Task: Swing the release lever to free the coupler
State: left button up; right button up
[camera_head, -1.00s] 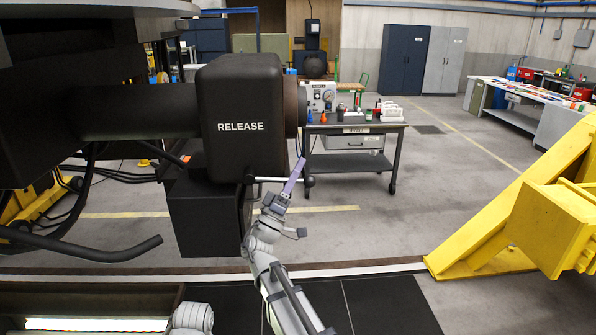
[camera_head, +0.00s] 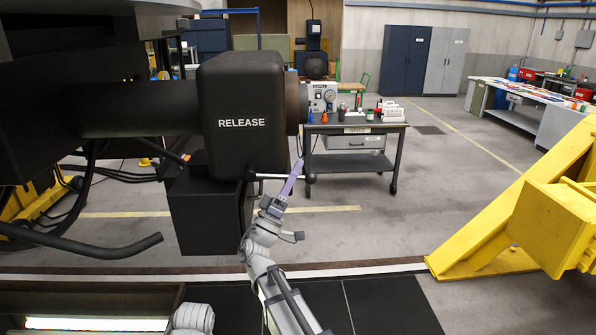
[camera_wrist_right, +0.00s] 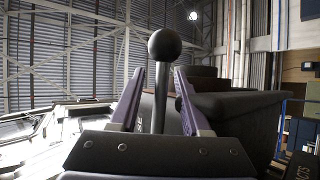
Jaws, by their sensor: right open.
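The release lever (camera_head: 268,177) is a thin light rod with a dark ball knob (camera_head: 310,179) at its end. It sticks out to the right below the black coupler housing (camera_head: 241,100) marked RELEASE. My right gripper (camera_head: 294,174) is at the lever from below, its purple fingers just left of the knob. In the right wrist view, the lever rod (camera_wrist_right: 160,92) stands between the two spread fingers, with the knob (camera_wrist_right: 164,44) beyond the fingertips. Gaps show on both sides of the rod. My left gripper is not in view.
A black box (camera_head: 208,215) hangs under the housing. A curved dark bar (camera_head: 95,249) is at lower left. A yellow steel frame (camera_head: 535,215) stands at right. A workbench (camera_head: 355,130) with tools is behind. The floor between them is clear.

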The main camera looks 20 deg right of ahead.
jog(key=b+v, duration=0.3)
jog(key=v, duration=0.3)
jog(key=shift+b, duration=0.35)
jog(key=shift+f, duration=0.1)
jog(key=s+d+f+g+y+b, duration=0.1)
jog(key=s+f+g+y, duration=0.15)
jog(key=f, duration=0.55)
jog(key=s+d+f+g+y, duration=0.2)
jog(key=f+g+y, duration=0.15)
jog(key=f, duration=0.35)
jog(key=s+d+f+g+y+b, duration=0.15)
jog(key=f+y, duration=0.25)
jog(key=f, duration=0.4)
jog(key=s+a+f+n+g+y, duration=0.2)
jog(key=s+a+f+g+y, duration=0.1)
jog(key=s+a+f+y, duration=0.3)
jog(key=s+a+f+n+g+y, duration=0.3)
jog(key=s+a+f+y, duration=0.3)
jog(key=a+f, duration=0.5)
jog(key=s+a, duration=0.2)
jog(key=shift+s+a+f+b, duration=0.15)
jog(key=shift+s+f+b, duration=0.15)
jog(key=shift+s, duration=0.05)
